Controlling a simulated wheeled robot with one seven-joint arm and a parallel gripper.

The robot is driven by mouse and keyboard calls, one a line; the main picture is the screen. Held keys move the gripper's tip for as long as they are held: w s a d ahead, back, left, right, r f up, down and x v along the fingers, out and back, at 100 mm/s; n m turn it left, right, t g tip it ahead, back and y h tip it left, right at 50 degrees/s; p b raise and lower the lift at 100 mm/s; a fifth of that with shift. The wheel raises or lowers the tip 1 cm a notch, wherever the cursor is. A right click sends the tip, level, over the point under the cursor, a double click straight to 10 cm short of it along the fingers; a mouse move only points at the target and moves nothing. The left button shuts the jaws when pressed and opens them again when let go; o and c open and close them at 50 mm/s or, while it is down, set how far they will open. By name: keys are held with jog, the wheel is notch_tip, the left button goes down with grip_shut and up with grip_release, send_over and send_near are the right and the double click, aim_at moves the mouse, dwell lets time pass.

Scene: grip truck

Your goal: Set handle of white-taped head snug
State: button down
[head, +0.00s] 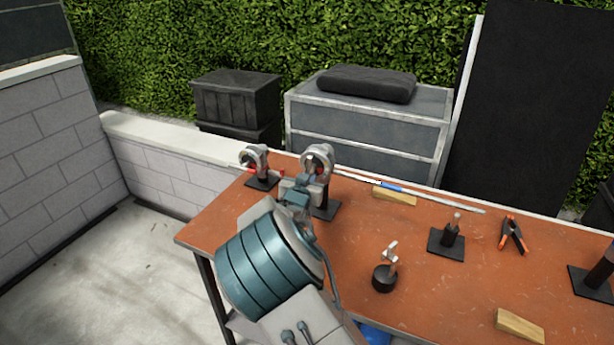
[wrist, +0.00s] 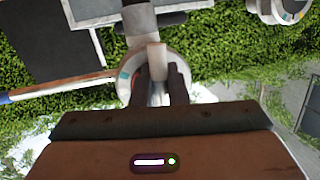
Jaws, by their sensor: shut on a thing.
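A grey metal grip head (head: 318,156) stands on a dark post and base at the back left of the table. In the wrist view the same head (wrist: 127,82) shows a small teal patch, and white tape cannot be made out for sure. My gripper (wrist: 160,88) is at this head, its dark fingers closed around a pale handle (wrist: 156,56). In the head view my wrist hides much of the handle and fingers. A second grey head (head: 254,156) with a red handle stands to the left; a similar ring-shaped head (wrist: 283,8) is at the wrist view's upper right.
A grey cabinet (head: 375,134) stands behind. The front middle is mostly clear.

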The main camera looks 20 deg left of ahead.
jog(key=c, duration=1.5)
grip_release()
jog(key=shift+o, duration=0.2)
jog(key=b+v, duration=0.2)
jog(key=v, duration=1.2)
jog(key=shift+a, duration=0.1)
